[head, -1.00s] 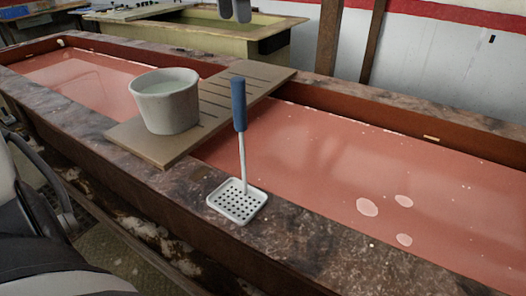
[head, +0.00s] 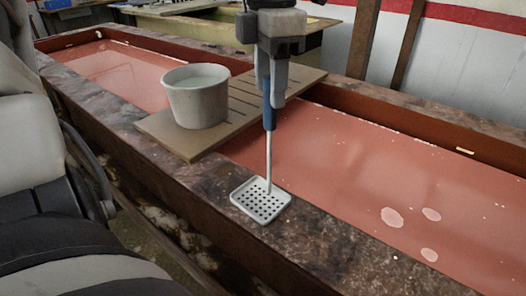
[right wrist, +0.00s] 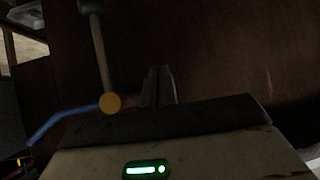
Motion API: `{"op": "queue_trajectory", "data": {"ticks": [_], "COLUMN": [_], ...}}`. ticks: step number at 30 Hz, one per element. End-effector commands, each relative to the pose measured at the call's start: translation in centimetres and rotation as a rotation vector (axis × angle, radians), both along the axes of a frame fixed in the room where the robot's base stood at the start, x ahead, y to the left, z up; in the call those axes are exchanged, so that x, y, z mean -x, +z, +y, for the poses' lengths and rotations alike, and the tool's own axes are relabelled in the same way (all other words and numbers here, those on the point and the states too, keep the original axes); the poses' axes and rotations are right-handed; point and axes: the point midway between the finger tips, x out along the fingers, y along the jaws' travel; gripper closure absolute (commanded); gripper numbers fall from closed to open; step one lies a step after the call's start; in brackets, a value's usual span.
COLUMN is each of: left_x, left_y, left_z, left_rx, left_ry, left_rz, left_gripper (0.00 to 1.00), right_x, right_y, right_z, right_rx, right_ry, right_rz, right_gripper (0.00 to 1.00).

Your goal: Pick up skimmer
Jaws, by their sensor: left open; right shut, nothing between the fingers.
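The skimmer has a white perforated square head (head: 261,201) resting on the stone rim of the tank. Its thin shaft rises upright to a blue handle (head: 269,112). My left gripper (head: 272,98) points down over the handle in the head view, its open fingers beside the upper handle. The fingers partly hide the handle top, and I cannot tell whether they touch it. My right gripper (right wrist: 160,86) shows in the dark right wrist view, shut and empty, away from the skimmer.
A white bucket (head: 197,98) of pale liquid stands on a slatted wooden board (head: 180,142) across the tank, left of the skimmer. Reddish liquid (head: 370,165) with several pale patches fills the tank. The stone rim (head: 340,250) is clear right of the skimmer.

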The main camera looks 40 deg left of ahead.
Motion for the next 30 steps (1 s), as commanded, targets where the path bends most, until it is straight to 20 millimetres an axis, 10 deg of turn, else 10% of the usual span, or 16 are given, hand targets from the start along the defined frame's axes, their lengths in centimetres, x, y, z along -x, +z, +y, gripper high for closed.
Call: {"op": "queue_trajectory", "data": {"ticks": [13, 19, 30], "left_x": [0.0, 0.0, -0.1], "left_y": [-2.8, -2.7, -2.4], "left_z": [0.0, 0.0, 0.0], "left_rx": [0.000, 0.000, 0.000], "left_ry": [0.001, 0.000, 0.001], "left_rz": [-0.001, -0.002, -0.004], "left_gripper": [0.54, 1.00, 1.00], "right_x": [-0.2, -0.2, 0.2], "right_y": [-0.3, -0.3, -0.4], "right_z": [0.0, 0.0, 0.0], "right_rx": [0.002, 0.000, 0.000], "right_ry": [-0.004, -0.005, -0.005], "right_rz": [0.003, 0.004, 0.013], "right_gripper": [1.00, 1.00, 1.00]}}
